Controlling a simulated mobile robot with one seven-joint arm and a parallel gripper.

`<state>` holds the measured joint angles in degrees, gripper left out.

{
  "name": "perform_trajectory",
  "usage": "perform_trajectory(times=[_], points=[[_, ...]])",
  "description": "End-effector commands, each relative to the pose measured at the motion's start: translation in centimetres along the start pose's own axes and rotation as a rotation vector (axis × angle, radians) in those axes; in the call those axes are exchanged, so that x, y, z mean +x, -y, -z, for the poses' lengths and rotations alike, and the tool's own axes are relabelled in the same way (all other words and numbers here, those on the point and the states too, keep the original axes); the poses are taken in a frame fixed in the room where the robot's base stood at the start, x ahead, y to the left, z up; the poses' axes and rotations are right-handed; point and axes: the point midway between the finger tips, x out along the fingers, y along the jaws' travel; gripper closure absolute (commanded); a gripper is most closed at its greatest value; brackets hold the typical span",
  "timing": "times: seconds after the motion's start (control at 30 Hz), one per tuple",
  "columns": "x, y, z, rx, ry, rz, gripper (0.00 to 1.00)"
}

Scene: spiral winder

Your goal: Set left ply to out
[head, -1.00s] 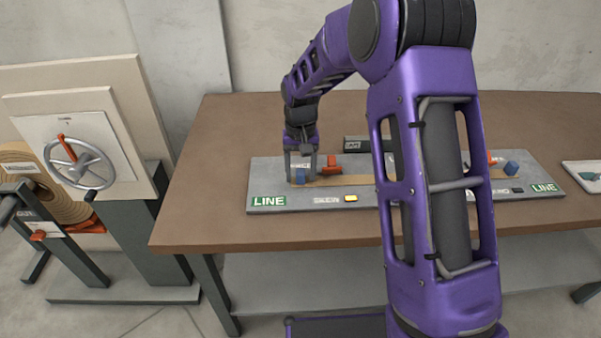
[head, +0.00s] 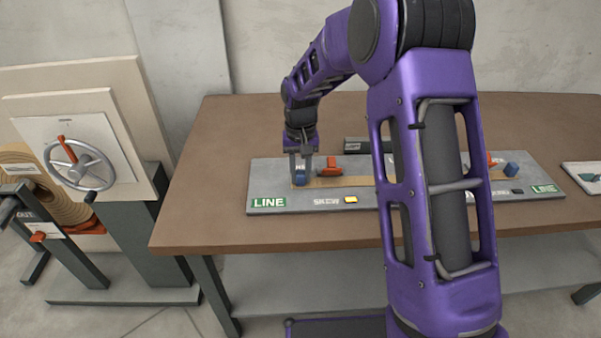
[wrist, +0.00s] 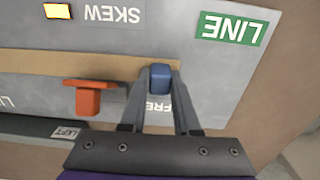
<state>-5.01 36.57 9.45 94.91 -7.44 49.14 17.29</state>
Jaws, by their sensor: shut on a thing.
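A grey board (head: 225,205) lies on the table with a tan strip along it. A blue block (wrist: 160,76) sits at the left end of the strip in the head view. My gripper (head: 301,181) reaches down over this block, with one finger on each side, shut on it. An orange T-shaped piece (head: 329,167) stands beside the strip, to the right of my gripper; it also shows in the wrist view (wrist: 88,97). A dark bar in the wrist view (wrist: 35,127) carries a "LEFT" label. A label beside my fingers is partly hidden and reads like "FRE".
A yellow lamp (head: 351,199) sits by the "SKEW" label at the front of the board. A handwheel panel (head: 78,163) stands left of the table.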

Motion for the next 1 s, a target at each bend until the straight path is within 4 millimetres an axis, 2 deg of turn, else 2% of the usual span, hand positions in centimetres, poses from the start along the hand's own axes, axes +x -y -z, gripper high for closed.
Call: perform_trajectory(times=[0.87,1.0], points=[[-0.1,0.0,0.0,0.000,-0.001,0.000,1.00],[-0.1,1.1,0.1,-0.003,-0.002,0.001,1.00]])
